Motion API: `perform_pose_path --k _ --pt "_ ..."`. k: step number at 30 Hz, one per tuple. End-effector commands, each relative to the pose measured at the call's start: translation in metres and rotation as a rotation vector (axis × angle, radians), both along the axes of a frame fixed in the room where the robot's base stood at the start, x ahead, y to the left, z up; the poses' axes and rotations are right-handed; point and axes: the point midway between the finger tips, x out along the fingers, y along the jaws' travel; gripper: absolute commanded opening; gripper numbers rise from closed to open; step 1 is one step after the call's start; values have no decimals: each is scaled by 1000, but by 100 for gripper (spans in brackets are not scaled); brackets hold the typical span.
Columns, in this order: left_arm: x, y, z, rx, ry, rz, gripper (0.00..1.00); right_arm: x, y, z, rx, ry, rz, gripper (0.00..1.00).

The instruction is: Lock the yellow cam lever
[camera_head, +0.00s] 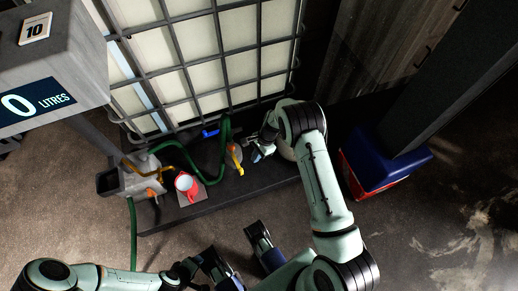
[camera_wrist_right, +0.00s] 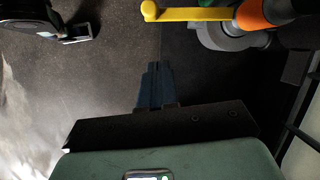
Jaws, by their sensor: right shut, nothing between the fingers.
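The yellow cam lever (camera_head: 236,158) is by the valve at the foot of the caged tank, beside an orange part. In the right wrist view the lever (camera_wrist_right: 195,14) lies almost level along the top edge, with its rounded end at the left, joined to an orange collar (camera_wrist_right: 262,12). My right gripper (camera_head: 257,154) is just right of the lever in the head view. Its fingers (camera_wrist_right: 154,84) are shut and empty, apart from the lever. My left gripper (camera_head: 215,266) is low in the head view; its jaw state is unclear.
A red cup (camera_head: 186,184) stands on a small plate left of the valve. A green hose (camera_head: 224,152) curves behind the lever. The caged tank (camera_head: 200,62) rises behind. A blue and red box (camera_head: 372,165) stands right of the dark platform. The floor in front is bare.

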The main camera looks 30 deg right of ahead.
Motion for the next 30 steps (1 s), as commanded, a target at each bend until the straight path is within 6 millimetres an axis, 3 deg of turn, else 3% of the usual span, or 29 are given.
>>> perform_pose_path --k 1,9,22,30 --pt "3 2 -4 4 -8 4 66 -1 4 -12 2 4 1 0" --pt "3 2 -2 5 -9 4 66 0 38 -8 1 0 2 0" --pt "3 2 -2 5 -9 4 66 0 44 -8 1 0 0 0" --pt "1 0 0 1 -3 1 66 -2 60 -8 2 1 2 0"
